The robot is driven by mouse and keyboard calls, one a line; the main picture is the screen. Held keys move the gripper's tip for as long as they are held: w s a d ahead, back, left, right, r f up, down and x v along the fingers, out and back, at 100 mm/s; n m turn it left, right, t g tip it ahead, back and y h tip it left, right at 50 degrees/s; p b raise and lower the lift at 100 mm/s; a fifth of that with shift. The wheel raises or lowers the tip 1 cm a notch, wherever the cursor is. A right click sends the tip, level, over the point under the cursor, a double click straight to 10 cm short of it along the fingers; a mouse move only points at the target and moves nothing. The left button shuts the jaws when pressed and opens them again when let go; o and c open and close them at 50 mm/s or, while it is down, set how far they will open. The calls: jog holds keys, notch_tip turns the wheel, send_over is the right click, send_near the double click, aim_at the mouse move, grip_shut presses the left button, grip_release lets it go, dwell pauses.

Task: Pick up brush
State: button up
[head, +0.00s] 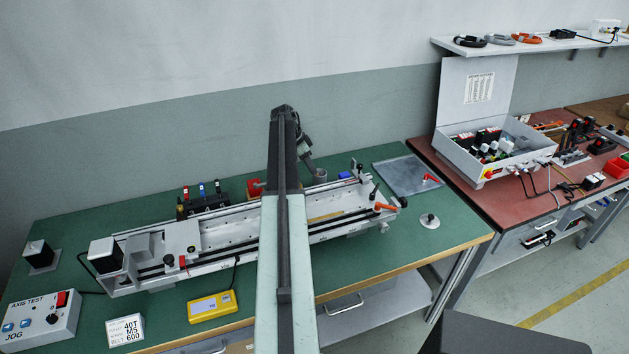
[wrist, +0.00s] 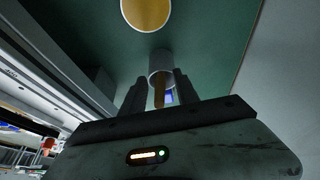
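In the wrist view, a brown wooden handle, which looks like the brush's (wrist: 159,94), projects from a pale round cup (wrist: 160,63). The brush head is not visible. My gripper (wrist: 159,90) is open, with its two dark fingers on either side of the handle and gaps visible between. I cannot tell how deep the handle sits between the fingers. In the head view, the grey cup (head: 320,177) stands on the green bench behind the rail, right by the end of my arm. My gripper there is mostly hidden behind the arm.
A long metal gantry rail (head: 222,232) runs along the green bench (head: 75,218) close in front of the cup. A blue block (head: 344,175) and a grey plate (head: 405,176) lie to the right.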

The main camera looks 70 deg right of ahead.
jog(key=shift+s+f, duration=0.1)
jog(key=shift+f, duration=0.2)
grip_shut()
jog(key=shift+r, duration=0.1)
